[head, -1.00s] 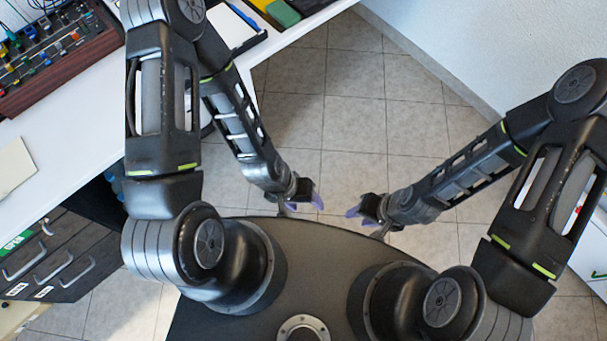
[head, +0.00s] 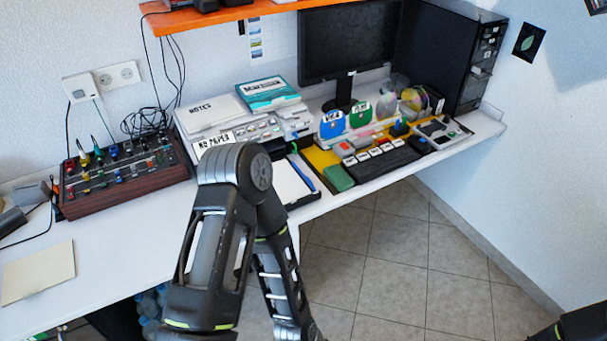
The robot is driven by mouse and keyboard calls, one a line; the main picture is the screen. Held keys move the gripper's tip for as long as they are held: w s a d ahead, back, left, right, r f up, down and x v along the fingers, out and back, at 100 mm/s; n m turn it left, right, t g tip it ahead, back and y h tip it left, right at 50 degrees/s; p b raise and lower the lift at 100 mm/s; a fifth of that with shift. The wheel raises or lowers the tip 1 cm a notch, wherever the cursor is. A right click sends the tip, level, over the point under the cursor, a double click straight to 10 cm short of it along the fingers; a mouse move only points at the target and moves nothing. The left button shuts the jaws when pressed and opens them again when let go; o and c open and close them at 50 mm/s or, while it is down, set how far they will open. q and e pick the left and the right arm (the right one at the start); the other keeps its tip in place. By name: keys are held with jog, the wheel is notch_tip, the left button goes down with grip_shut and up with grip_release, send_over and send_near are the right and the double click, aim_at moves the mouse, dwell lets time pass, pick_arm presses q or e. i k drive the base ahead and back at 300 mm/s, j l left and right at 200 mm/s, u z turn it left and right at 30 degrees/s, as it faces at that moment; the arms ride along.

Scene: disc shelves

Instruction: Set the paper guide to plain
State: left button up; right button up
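A pale grey printer-like machine (head: 254,137) stands on the desk against the wall, with small buttons on its front and a sign that seems to read "NO PAPER" (head: 213,141). A stack marked "NOTES" (head: 205,110) and a teal-and-white box (head: 268,94) lie on top of it. I cannot make out a paper guide or its setting. My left arm rises in front of the desk and covers part of the machine's lower front. Its gripper is below the picture. Only a bit of my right arm shows at the bottom right, and its gripper is out of view.
A wooden-sided panel (head: 128,174) with several coloured levers stands on the left of the desk. A tray with white paper (head: 288,181), a keyboard (head: 372,158), a monitor (head: 349,42) and a black computer case (head: 448,55) are to the right. The front left desk top is mostly clear.

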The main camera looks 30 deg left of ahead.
aim_at(309, 181)
jog(key=i+l+u, duration=0.6)
jog(key=i+l, duration=0.35)
